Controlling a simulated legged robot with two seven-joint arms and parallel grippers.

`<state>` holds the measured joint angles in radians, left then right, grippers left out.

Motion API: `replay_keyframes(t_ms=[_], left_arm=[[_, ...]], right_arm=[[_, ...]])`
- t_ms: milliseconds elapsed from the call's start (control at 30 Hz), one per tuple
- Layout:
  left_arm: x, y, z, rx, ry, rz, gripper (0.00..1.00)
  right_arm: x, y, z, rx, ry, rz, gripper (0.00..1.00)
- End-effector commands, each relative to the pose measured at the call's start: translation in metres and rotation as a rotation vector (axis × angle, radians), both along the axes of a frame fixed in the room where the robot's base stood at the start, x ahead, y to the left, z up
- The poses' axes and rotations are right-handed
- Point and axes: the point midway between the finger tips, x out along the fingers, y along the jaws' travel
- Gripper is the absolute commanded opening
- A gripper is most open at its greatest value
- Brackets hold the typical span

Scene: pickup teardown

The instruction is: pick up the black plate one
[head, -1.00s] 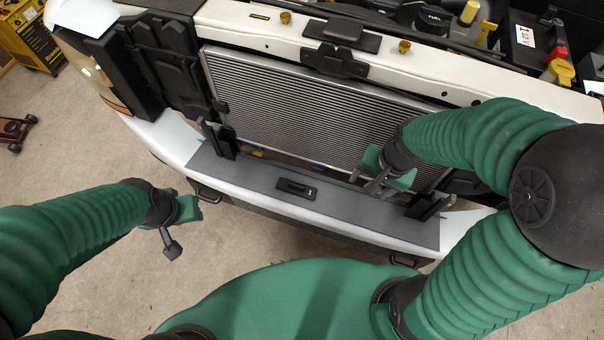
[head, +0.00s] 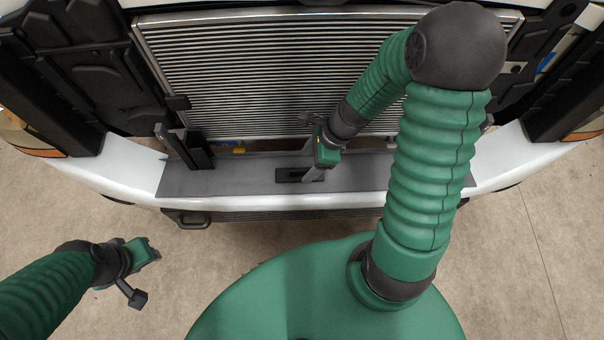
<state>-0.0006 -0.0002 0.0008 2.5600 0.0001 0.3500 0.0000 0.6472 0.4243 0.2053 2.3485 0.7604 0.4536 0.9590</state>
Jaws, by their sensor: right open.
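A long dark grey-black plate (head: 235,178) lies along the top of the white front bumper, below the radiator. A small black rectangular piece with a slot (head: 287,175) sits on its middle. I cannot tell which of the two is the black plate one. My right gripper (head: 312,150) is open over the middle of the long plate, one finger close above the small black piece and partly covering its right end. I cannot tell whether it touches. My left gripper (head: 142,275) hangs over the floor at lower left, away from the truck; its opening is unclear.
The finned silver radiator (head: 230,80) stands just behind the plate. A black upright bracket (head: 190,148) rises near the plate's left end. The white bumper (head: 130,165) runs along the front. The concrete floor (head: 540,250) is clear at right.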

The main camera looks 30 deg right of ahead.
Motion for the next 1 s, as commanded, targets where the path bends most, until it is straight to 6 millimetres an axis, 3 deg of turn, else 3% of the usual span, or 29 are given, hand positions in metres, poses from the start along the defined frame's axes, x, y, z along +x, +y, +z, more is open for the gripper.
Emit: replay_keyframes(t_ms=[100,233,500,1000], left_arm=[[0.000,0.000,-0.014,0.000,0.000,0.001,0.36],[0.000,0.001,-0.021,0.000,0.000,0.001,0.36],[0.000,0.001,-0.020,0.000,0.000,0.001,0.36],[0.000,0.001,-0.020,0.000,0.000,0.001,0.36]], right_arm=[[0.007,0.008,-0.024,0.000,0.002,0.002,0.65],[0.012,0.013,-0.042,-0.001,0.002,0.002,0.65],[0.013,0.012,-0.044,0.000,0.001,0.000,0.64],[0.013,0.013,-0.043,-0.001,0.001,0.001,0.00]])
